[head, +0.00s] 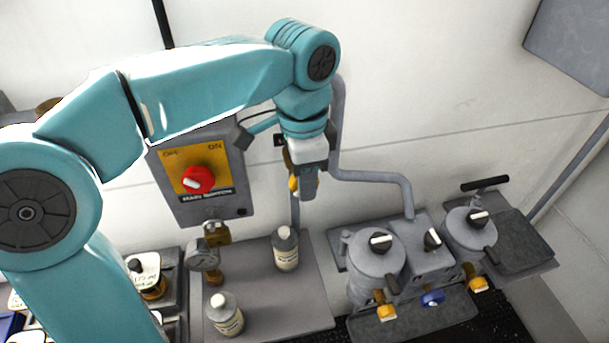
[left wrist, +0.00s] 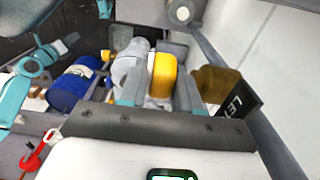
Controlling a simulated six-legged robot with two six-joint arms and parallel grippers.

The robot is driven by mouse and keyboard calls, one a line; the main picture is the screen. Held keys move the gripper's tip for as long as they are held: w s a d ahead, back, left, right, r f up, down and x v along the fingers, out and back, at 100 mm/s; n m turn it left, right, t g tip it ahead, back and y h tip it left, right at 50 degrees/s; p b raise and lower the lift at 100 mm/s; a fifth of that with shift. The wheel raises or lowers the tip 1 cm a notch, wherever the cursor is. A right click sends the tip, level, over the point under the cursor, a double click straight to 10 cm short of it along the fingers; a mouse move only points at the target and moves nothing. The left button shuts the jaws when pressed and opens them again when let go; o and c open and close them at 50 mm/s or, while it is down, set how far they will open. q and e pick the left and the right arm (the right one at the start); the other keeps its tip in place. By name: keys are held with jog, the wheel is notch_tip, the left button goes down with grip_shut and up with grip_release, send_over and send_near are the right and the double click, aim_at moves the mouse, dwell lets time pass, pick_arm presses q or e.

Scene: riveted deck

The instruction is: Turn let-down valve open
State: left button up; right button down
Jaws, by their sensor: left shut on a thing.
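The let-down valve's yellow handle (left wrist: 163,75) is between my left gripper's two fingers in the left wrist view. A brass-coloured body (left wrist: 218,84) and a black label reading "LET" (left wrist: 243,101), its end cut off, are just right of it. In the head view my left gripper (head: 304,188) points down beside the wall pipe, shut on the yellow handle (head: 293,184), of which only a sliver shows. The gripper hides most of the valve there, and I cannot tell how far it is turned. My right gripper is not in view.
A main ignition box (head: 191,181) with a red knob is left of my gripper. A bottle (head: 286,249) stands below on a grey bench, another bottle (head: 225,314) nearer. Grey pots (head: 374,260) with knobs stand at right. A grey pipe (head: 370,177) runs along the wall.

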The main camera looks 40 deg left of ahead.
pick_arm(q)
jog(key=t+h+b, duration=0.1)
jog(key=b, duration=0.1)
jog(key=t+h+b, duration=0.1)
jog(key=b, duration=0.2)
jog(key=f+t+h+b, duration=0.1)
jog(key=b, duration=0.1)
jog(key=shift+s+a+t, duration=0.2)
jog(key=shift+s+t, duration=0.05)
jog(key=shift+t, duration=0.05)
jog(key=shift+r+b, duration=0.2)
jog(key=shift+b, duration=0.15)
jog(key=shift+r, duration=0.15)
jog(key=o, duration=1)
jog(key=shift+c, duration=0.2)
jog(key=shift+r, duration=0.15)
jog(key=p+v, duration=0.3)
jog(key=v, duration=1.3)
jog(key=shift+s+a, duration=0.35)
jog(key=shift+s, duration=0.05)
